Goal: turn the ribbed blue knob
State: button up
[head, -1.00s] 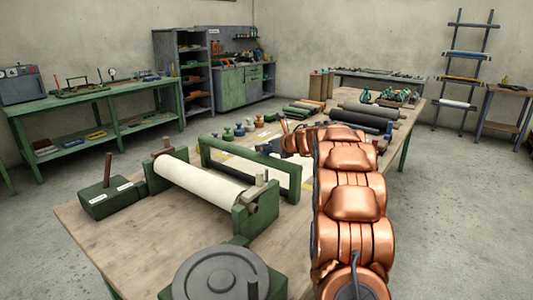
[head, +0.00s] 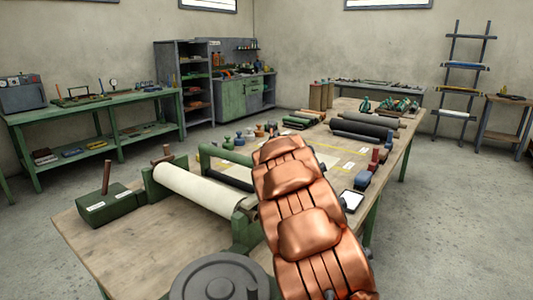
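I cannot make out a ribbed blue knob for certain. Small blue and red pieces (head: 363,180) stand along the right edge of the wooden table (head: 110,245), too small to tell for ribs. Several small knob-like pieces (head: 239,138), some green, stand beyond the white roll and partly behind my arm. My copper-coloured arm reaches from the lower right up over the table. My gripper is hidden behind the arm's far end, so its fingers and anything in them do not show.
A white sheet roll (head: 198,187) lies in a green stand on the table. A green block with a brown handle (head: 112,205) is at the left, a grey round disc (head: 220,278) in front. Dark rolls (head: 360,130) lie at the far right.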

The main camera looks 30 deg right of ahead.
dwell(0.5)
jog(key=o, duration=1.2)
jog(key=shift+c, duration=0.2)
jog(key=v, duration=1.2)
jog(key=shift+a+h, duration=0.2)
jog(key=shift+h, duration=0.1)
